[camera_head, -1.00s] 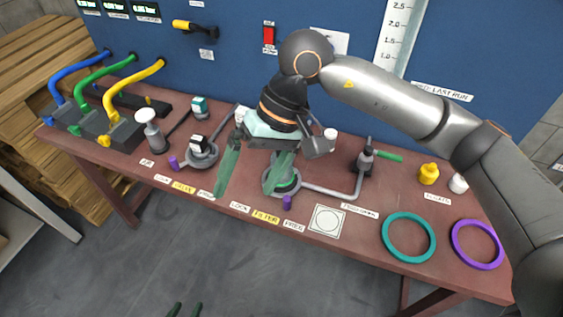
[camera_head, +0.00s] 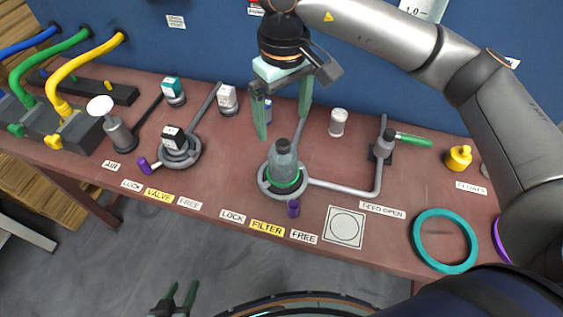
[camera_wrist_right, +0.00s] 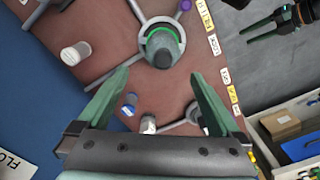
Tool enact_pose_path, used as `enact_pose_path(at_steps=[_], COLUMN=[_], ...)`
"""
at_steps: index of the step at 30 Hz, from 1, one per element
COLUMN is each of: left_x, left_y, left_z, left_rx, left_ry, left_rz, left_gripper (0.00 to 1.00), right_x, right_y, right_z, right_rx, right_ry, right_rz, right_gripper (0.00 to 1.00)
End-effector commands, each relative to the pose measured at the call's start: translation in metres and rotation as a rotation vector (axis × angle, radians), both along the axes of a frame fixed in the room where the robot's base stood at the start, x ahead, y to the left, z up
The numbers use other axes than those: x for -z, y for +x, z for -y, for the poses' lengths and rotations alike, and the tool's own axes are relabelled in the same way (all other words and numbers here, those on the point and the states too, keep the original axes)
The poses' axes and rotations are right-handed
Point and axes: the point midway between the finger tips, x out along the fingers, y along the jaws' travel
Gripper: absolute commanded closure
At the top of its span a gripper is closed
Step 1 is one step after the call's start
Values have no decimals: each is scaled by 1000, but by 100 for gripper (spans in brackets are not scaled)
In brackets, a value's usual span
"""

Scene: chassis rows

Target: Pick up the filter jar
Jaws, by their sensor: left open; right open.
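The filter jar (camera_head: 284,163), grey and translucent with a dark cap and a green ring low down, stands upright in its round grey holder (camera_head: 263,187) behind the FILTER label. In the right wrist view the jar (camera_wrist_right: 160,50) is beyond the fingertips. My right gripper (camera_head: 283,125) is open and empty, above and behind the jar, with its green fingers apart; its fingers also show in the wrist view (camera_wrist_right: 158,78). A purple lever (camera_head: 294,209) is at the holder's front. My left gripper (camera_head: 183,287) is open and empty at the bottom, off the bench front.
A white-capped canister (camera_head: 338,122) stands right of my right gripper. A small white jar (camera_head: 228,99) and a blue-labelled one (camera_head: 268,112) stand to the left and behind. A grey pipe (camera_head: 345,189) runs right to a green-handled valve (camera_head: 413,141). A teal ring (camera_head: 416,240) lies right.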

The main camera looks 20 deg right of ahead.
Motion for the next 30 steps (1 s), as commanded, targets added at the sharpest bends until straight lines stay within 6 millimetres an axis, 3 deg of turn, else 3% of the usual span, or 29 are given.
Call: enact_pose_path(at_steps=[12, 19, 30], left_x=[-9, -12, -18], left_y=[5, 6, 6], left_z=[0, -2, -3], left_rx=[-1, -5, -7], left_ry=[-4, -1, 1], left_rz=[24, 26, 24], left_gripper=[50, 50, 50], right_x=[63, 80, 125], right_y=[-1, -3, -7], right_z=[0, -1, -3], right_rx=[0, 0, -1], right_ry=[0, 0, 0], right_rz=[-4, -4, -2], right_gripper=[0, 0, 0])
